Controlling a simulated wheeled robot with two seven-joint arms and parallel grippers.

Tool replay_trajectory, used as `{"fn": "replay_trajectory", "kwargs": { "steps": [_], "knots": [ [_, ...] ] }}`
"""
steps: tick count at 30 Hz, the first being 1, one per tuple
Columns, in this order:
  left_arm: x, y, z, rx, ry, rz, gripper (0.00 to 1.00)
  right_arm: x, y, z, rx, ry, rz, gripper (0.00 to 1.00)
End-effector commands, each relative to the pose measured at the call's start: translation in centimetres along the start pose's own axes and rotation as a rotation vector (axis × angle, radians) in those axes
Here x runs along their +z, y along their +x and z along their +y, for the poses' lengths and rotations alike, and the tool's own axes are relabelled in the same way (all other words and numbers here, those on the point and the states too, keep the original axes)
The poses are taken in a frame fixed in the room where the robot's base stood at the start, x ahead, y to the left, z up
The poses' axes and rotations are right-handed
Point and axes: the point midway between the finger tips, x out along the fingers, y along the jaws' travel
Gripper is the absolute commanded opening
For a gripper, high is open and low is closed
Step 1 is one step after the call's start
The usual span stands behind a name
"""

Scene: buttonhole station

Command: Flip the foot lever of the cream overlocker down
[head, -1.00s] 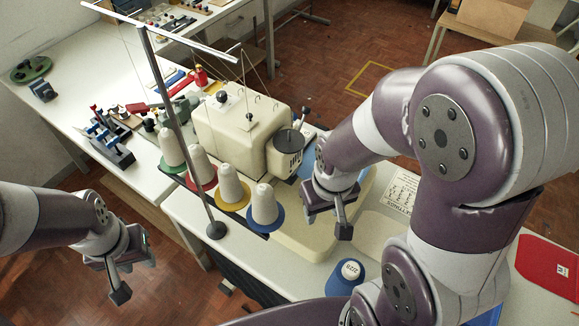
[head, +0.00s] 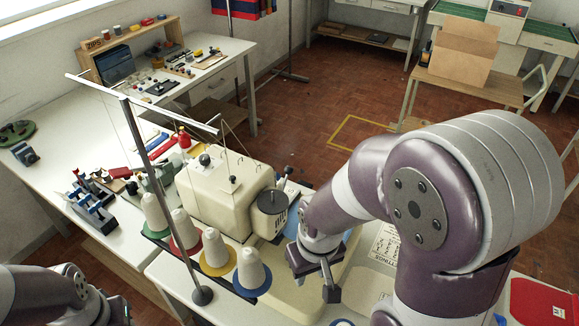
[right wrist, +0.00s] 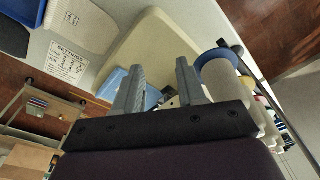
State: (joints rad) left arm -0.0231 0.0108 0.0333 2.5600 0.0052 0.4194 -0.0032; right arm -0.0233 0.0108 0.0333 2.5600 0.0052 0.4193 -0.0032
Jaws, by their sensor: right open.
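The cream overlocker (head: 222,192) stands on the white table, with a dark round part (head: 270,201) at its right end. I cannot make out its foot lever in either view. My right gripper (head: 318,276) is in front and to the right of the overlocker, above the pale machine bed, apart from the body. In the right wrist view its two fingers (right wrist: 160,85) are apart, with nothing held between them. A blue surface and a small dark part show beyond them. My left gripper (head: 117,312) is at the bottom left edge, mostly cut off.
Several white thread cones, one being this cone (head: 250,268), stand on coloured discs in front of the overlocker. A grey thread-stand pole (head: 160,205) rises there. A printed sheet (head: 386,243) lies right of my gripper. A red item (head: 543,300) lies far right.

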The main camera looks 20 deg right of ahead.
Motion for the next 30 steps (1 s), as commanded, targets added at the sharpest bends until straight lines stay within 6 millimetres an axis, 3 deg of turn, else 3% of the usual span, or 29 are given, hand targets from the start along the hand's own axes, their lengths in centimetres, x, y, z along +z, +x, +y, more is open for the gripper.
{"fn": "replay_trajectory", "kwargs": {
  "steps": [1,3,5,9,12,15,20,30],
  "knots": [
    [-0.1,-0.5,0.0,0.000,0.000,0.000,0.36,-0.1,-0.5,-0.1,-0.001,-0.005,0.001,0.22],
    [-0.2,-1.6,0.0,0.000,0.000,0.000,0.36,-0.5,-1.3,-0.8,-0.013,-0.008,0.018,0.00],
    [-0.3,-2.1,0.0,0.000,0.000,0.000,0.36,-2.9,-1.6,-1.4,-0.025,-0.077,0.131,0.00],
    [-0.3,-2.7,0.0,0.000,0.000,0.000,0.36,-9.9,-3.5,-1.4,0.078,-0.384,0.460,0.00],
    [-0.3,-2.7,0.0,0.000,0.000,0.000,0.36,-13.6,-5.4,-0.4,0.247,-0.585,0.629,0.00],
    [-0.3,-2.6,0.0,0.000,0.000,0.000,0.36,-15.9,-7.2,0.7,0.416,-0.737,0.718,0.00],
    [-0.3,-2.6,0.0,0.000,0.000,0.000,0.36,-17.0,-8.6,1.3,0.550,-0.872,0.746,0.00],
    [-0.3,-2.6,0.0,0.000,0.000,0.000,0.36,-17.0,-8.5,1.3,0.555,-0.890,0.740,0.00]
  ]
}}
